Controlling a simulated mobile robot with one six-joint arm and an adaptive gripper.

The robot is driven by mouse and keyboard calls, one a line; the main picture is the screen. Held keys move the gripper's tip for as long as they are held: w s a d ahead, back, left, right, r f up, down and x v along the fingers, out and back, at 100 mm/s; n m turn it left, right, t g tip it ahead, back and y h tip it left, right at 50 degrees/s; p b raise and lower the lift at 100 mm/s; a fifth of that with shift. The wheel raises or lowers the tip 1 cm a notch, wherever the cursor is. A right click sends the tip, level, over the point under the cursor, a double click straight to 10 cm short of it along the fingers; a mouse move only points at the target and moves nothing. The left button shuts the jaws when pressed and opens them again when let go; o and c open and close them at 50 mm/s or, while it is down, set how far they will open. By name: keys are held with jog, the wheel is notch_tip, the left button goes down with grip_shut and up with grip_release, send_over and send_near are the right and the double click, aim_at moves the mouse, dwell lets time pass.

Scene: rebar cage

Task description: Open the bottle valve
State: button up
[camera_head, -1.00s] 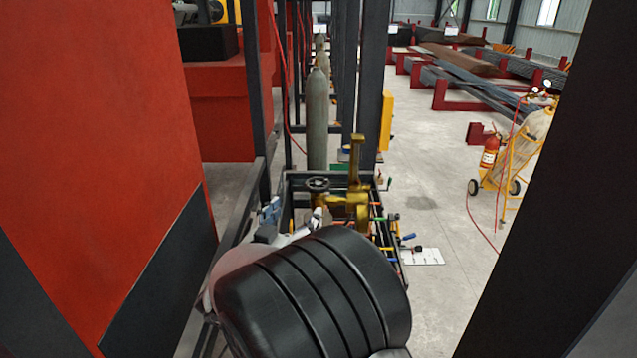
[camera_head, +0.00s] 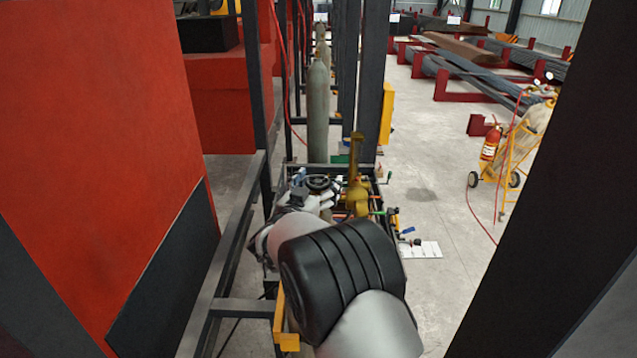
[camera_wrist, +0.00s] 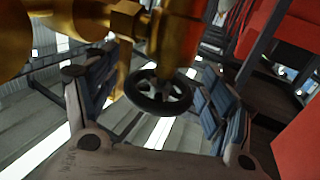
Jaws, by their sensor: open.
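The bottle valve's handwheel (camera_head: 319,182) is a small dark spoked wheel at the middle of the head view. In the wrist view the handwheel (camera_wrist: 159,92) sits below a brass valve body with a red-orange section. The brass body (camera_head: 357,190) also shows to the right of the wheel in the head view. My gripper (camera_wrist: 153,94) is open, with its blue-grey fingers on either side of the wheel. No contact is visible, and the depth between fingers and wheel is hard to tell. In the head view my arm partly covers the gripper.
A dark frame (camera_head: 345,168) surrounds the valve, with several coloured small handles at its right. A tall grey cylinder (camera_head: 317,110) stands behind. A red block (camera_head: 100,130) fills the left, and a dark post (camera_head: 560,180) the right.

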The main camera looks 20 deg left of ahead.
jog(key=c, duration=1.1)
jog(key=shift+o, duration=0.2)
jog(key=shift+n+y+b, duration=0.3)
jog(key=shift+y+b, duration=0.2)
jog(key=shift+b, duration=0.15)
jog(key=n+y+b, duration=0.1)
jog(key=y+b, duration=0.1)
jog(key=b, duration=0.1)
jog(key=shift+d+f, duration=0.1)
jog(key=shift+f, duration=0.1)
jog(key=n+y+b, duration=0.3)
jog(key=y+b, duration=0.1)
jog(key=b, duration=0.3)
jog(key=shift+f, duration=0.1)
jog(key=n+g+y+b, duration=0.1)
jog(key=y+b, duration=0.1)
jog(key=b, duration=0.3)
jog(key=shift+r+n+g+y+b, duration=0.2)
jog(key=shift+n+g+y+b, duration=0.3)
jog(key=shift+n+y+b, duration=0.45)
jog(key=shift+a+r+n+g+y+b, duration=0.15)
jog(key=shift+a+n+g+y+b, duration=0.1)
jog(key=shift+g+y+b, duration=0.4)
